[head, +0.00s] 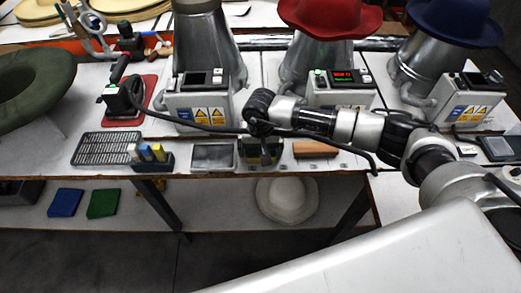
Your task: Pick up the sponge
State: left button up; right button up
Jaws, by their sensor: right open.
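My right arm reaches in from the right, and its dark right gripper (260,129) points down over the front of the bench. It is open, with its fingertips just above or at a small dark green holder (262,158). The gripper partly hides this holder and what is in it, so I cannot tell for sure whether a sponge lies there or whether the fingers touch it. An orange-brown block (315,149) lies to the right of the gripper, apart from it. My left gripper is out of view.
A grey tray (212,157) and a small caddy (153,160) stand left of the gripper, beside a black grate (107,148). Hat presses with control boxes (341,94) stand behind. An iron (122,97) rests on a red mat. A pale hat (287,201) lies on the lower shelf.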

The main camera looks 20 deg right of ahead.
jog(key=c, duration=0.6)
jog(key=shift+r, duration=0.1)
jog(key=shift+r, duration=0.2)
notch_tip(320, 180, up, 4)
jog(key=shift+f+b, duration=0.1)
jog(key=shift+b, duration=0.6)
jog(key=s+d+r, duration=0.1)
jog(key=s+r, duration=0.1)
jog(key=s, duration=0.1)
jog(key=s+d+r+b, duration=0.1)
jog(key=s+d+r, duration=0.1)
jog(key=s, duration=0.2)
jog(key=s+d+r, duration=0.1)
jog(key=s+r, duration=0.1)
jog(key=s, duration=0.1)
jog(key=shift+s+d+r+b, duration=0.35)
